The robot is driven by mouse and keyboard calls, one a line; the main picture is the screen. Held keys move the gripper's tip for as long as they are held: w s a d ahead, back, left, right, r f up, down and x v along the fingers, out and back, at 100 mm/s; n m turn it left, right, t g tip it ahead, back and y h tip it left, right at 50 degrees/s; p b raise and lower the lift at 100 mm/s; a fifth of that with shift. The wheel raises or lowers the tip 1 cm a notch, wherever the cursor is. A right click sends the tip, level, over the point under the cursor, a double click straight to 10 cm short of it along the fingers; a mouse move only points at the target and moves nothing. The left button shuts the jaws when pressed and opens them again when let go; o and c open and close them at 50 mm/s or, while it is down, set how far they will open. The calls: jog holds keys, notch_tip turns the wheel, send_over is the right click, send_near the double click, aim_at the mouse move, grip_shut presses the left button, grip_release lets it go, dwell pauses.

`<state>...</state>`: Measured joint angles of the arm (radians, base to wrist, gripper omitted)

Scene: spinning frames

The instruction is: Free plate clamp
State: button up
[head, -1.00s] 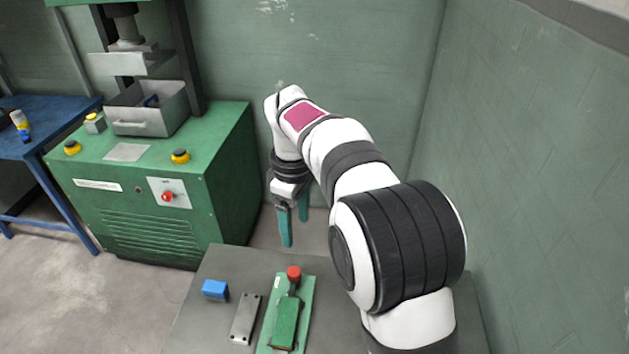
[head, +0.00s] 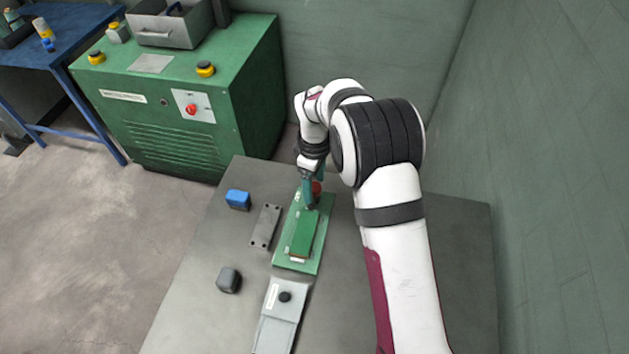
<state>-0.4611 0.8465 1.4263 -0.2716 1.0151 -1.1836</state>
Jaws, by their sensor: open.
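The plate clamp is a green base plate (head: 283,251) on the grey table, with a darker green block (head: 304,233) on it. A red knob (head: 317,187) shows at its far end, partly hidden by my gripper. Whether the fingers touch the knob or clamp cannot be told from this view.
On the grey table (head: 200,310) are a blue block (head: 238,199), a grey plate with holes (head: 265,226), a dark grey block (head: 229,280) and a light grey device with a black knob (head: 280,310). A green press cabinet (head: 170,130) stands behind. The table's right side is clear.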

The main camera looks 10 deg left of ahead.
grip_shut()
jog(key=shift+m, duration=0.4)
jog(key=m, duration=0.8)
jog(key=shift+r+m, duration=0.1)
jog(key=shift+m, duration=0.2)
jog(key=m, duration=0.8)
jog(key=shift+m, duration=0.4)
